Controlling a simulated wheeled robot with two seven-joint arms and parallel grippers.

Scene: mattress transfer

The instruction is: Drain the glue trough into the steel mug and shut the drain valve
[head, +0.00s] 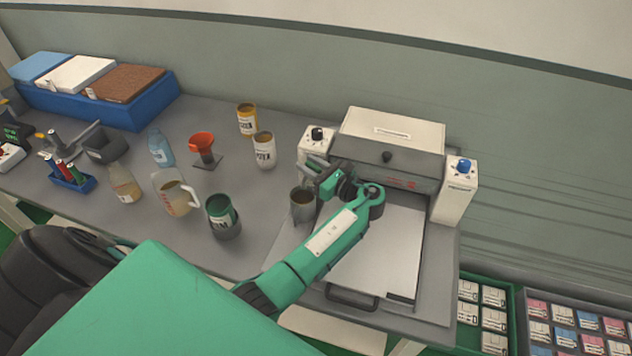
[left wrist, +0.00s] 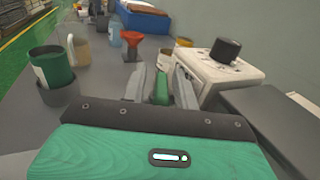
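The steel mug (head: 303,204) stands on the bench at the front left of the white machine (head: 390,135), with something dark inside. My left gripper (head: 327,180) is just right of and above the mug, at the machine's left side. In the left wrist view its fingers (left wrist: 160,85) are apart, with a narrow green piece (left wrist: 160,88) between them. It may be the drain valve's handle; I see no clear contact. The trough and drain outlet are hidden or not clearly visible. The mug is not clearly visible in the wrist view. My right gripper is not in view.
A green can (head: 221,211) in a grey holder, a handled jug (head: 173,196), an orange funnel (head: 202,145) and a white can (head: 264,150) stand left of the mug. A control box with a black knob (head: 317,134) is behind my gripper.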

